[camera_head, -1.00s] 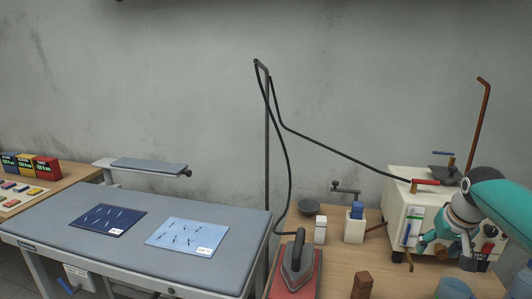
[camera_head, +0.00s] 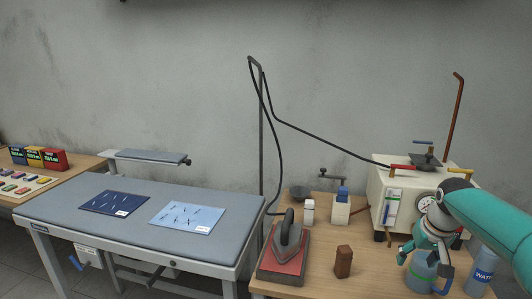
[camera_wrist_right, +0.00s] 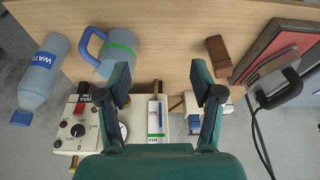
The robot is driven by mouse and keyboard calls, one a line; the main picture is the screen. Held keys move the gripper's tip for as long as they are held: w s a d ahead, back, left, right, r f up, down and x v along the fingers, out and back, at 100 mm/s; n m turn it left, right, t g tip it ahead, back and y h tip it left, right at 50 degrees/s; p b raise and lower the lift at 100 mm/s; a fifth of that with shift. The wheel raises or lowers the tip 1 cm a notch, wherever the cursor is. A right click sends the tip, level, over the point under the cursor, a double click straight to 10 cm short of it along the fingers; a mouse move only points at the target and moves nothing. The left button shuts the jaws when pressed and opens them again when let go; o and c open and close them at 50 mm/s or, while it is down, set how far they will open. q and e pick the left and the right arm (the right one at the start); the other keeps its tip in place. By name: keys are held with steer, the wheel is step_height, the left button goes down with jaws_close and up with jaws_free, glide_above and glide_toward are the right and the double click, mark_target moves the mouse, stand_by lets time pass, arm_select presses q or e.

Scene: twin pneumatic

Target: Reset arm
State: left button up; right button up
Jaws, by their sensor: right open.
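My right arm, teal, comes in from the right in the head view. Its gripper (camera_head: 432,250) points down over the wooden table, in front of the cream steam generator (camera_head: 379,190). In the right wrist view the two dark fingers stand wide apart with nothing between them (camera_wrist_right: 160,82). A blue-grey jug (camera_head: 421,272) with a green band stands under and behind the gripper in the head view, partly covered by it; it also shows in the right wrist view (camera_wrist_right: 112,62). I cannot tell how close the fingers are to it. My left gripper does not show.
A water bottle (camera_head: 481,268) stands right of the jug. An iron (camera_head: 288,245) rests on a red pad (camera_head: 270,270), its cable rising to a pole (camera_head: 261,140). A brown block (camera_head: 344,262) stands on the table. An ironing board (camera_head: 150,245) with two blue sheets is at left.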

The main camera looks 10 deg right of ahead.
steer(key=s+a+f+n+g+y, duration=0.2)
steer(key=s+a+f, duration=0.1)
steer(key=a+f, duration=0.85)
steer(key=s+a+f+n+g+y, duration=0.1)
steer(key=s+a+f+g+y, duration=0.15)
steer(key=a+f, duration=0.9)
steer(key=s+a+f+t, duration=0.1)
steer(key=s+a+f, duration=1.1)
steer(key=s, duration=0.5)
steer(key=shift+s+a+f+m+t+y, duration=0.2)
steer(key=shift+f+m+t+y, duration=0.15)
steer(key=shift+f, duration=0.95)
